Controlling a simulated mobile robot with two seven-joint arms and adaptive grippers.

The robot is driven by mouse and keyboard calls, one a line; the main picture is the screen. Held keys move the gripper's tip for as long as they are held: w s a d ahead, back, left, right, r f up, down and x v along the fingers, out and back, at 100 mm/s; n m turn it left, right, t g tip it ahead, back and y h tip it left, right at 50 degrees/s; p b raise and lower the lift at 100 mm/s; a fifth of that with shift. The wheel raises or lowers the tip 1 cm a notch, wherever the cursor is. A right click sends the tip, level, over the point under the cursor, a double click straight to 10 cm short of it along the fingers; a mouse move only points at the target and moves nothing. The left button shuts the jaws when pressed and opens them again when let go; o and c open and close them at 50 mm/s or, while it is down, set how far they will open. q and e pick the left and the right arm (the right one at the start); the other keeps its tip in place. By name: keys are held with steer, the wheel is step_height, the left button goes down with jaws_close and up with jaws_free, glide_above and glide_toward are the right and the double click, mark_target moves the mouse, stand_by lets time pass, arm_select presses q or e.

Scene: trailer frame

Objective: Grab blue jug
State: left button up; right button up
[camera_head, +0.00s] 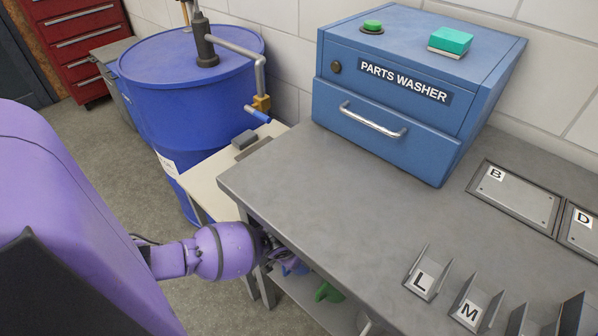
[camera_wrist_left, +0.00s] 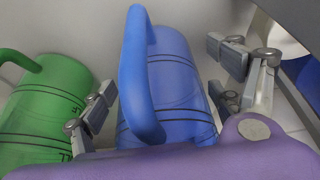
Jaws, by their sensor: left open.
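The blue jug (camera_wrist_left: 182,85) fills the middle of the left wrist view, its looped handle (camera_wrist_left: 133,70) rising toward the camera. In the head view only a small bit of blue (camera_head: 297,268) shows beside my gripper, under the bench. My left gripper (camera_wrist_left: 165,82) is open, one finger on each side of the blue jug in the wrist view; whether they touch it I cannot tell. In the head view the left gripper (camera_head: 282,258) is partly hidden by the bench edge. My right gripper is not in view.
A green jug (camera_wrist_left: 42,115) stands close left of the blue one; it also shows on the lower shelf (camera_head: 300,300). A white rounded thing (camera_wrist_left: 283,42) is at the right. The grey bench top (camera_head: 330,200) overhangs the shelf. A blue drum (camera_head: 190,95) stands behind.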

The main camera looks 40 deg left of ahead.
arm_select(q)
steer(key=c, duration=1.2)
steer(key=shift+s, duration=0.1)
steer(key=shift+c, duration=0.2)
steer(key=shift+r, duration=0.1)
